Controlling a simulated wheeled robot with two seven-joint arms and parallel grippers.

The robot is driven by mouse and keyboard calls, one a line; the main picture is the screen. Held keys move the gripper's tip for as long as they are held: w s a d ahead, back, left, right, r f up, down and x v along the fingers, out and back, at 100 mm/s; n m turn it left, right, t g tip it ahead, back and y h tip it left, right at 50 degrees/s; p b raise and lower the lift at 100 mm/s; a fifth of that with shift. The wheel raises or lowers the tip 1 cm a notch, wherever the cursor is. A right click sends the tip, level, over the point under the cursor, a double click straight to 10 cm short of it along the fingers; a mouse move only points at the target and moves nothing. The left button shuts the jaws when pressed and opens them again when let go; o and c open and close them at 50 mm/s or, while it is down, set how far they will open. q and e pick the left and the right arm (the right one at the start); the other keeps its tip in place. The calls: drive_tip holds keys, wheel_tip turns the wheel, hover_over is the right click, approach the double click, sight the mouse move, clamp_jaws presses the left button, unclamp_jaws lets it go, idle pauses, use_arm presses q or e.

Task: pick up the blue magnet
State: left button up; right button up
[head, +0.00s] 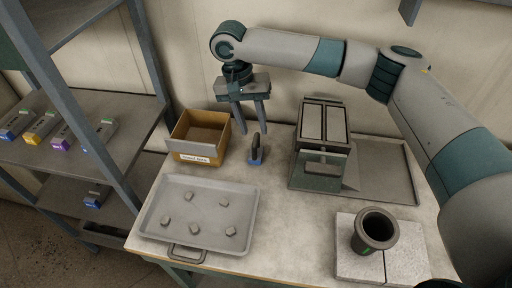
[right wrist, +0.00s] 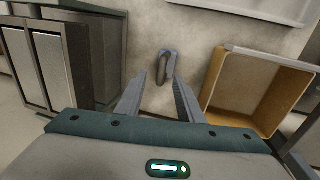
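The blue magnet (head: 256,150) stands on the table between the cardboard box and the grey machine. It has a dark handle and a blue base. In the right wrist view the magnet (right wrist: 167,66) shows beyond and between the fingertips, apart from them. My right gripper (head: 252,131) is open and empty, pointing down above and behind the magnet, near the wall. Its two fingers also show spread in the right wrist view (right wrist: 160,88). My left gripper is not in view.
An open cardboard box (head: 198,135) stands left of the magnet. A grey tray (head: 180,217) with several small lumps lies in front. A machine (head: 320,150) stands right, with a dark cup (head: 374,230) on pale blocks at front right.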

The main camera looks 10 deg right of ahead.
sight(255, 137)
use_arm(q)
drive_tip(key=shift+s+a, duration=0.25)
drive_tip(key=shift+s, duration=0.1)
use_arm(e)
drive_tip(key=shift+f, duration=0.25)
